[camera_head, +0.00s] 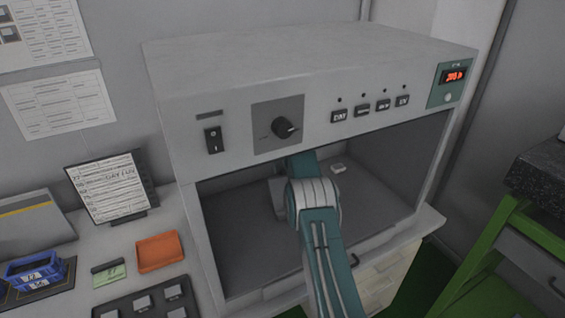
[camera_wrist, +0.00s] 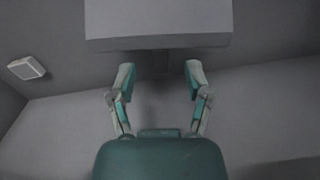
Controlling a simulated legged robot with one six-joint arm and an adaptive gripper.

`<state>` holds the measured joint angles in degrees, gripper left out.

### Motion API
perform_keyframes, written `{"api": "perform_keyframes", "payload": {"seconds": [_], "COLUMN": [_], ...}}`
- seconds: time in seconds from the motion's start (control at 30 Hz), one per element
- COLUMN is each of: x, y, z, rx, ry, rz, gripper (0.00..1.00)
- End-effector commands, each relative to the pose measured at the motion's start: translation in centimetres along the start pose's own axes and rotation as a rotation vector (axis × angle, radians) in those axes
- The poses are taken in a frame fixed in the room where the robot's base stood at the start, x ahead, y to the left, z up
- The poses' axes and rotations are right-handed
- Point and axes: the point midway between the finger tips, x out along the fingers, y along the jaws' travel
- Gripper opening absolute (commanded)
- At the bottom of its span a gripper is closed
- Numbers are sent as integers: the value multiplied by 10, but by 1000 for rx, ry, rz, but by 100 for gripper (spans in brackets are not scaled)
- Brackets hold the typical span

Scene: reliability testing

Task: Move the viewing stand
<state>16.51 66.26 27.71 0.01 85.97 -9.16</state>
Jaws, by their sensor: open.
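The viewing stand appears to be the plain grey block (camera_wrist: 158,22) at the top of the wrist view. A darker narrow part (camera_wrist: 161,62) shows beneath it. In the head view, a grey piece (camera_head: 277,196), likely the same stand, shows inside the cabinet, mostly hidden behind my arm. My gripper (camera_wrist: 160,74) is open, with its two fingers apart just before the block and the narrow part between the fingertips. I cannot tell whether they touch. The gripper is hidden by my arm in the head view.
My arm reaches into the open-fronted cabinet (camera_head: 300,62), below its control panel. A small white item (camera_head: 338,168) lies deeper inside; it also shows in the wrist view (camera_wrist: 26,68). A label board (camera_head: 108,187), orange tray (camera_head: 159,251) and blue bin (camera_head: 38,271) stand outside at left.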

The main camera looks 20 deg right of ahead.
Motion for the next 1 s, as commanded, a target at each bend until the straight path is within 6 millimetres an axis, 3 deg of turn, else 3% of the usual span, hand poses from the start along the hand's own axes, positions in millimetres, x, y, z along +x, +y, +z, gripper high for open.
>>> {"api": "perform_keyframes", "payload": {"seconds": [0.1,0.3,0.67,0.8,1.0], "x": [21,42,46,46,46], "y": [0,0,0,0,0], "z": [1,0,0,0,0], "rx": [0,0,0,0,0], "ry": [-4,-2,0,0,-1], "rz": [-1,0,0,0,0], "gripper": [64,64,64,2,0]}}
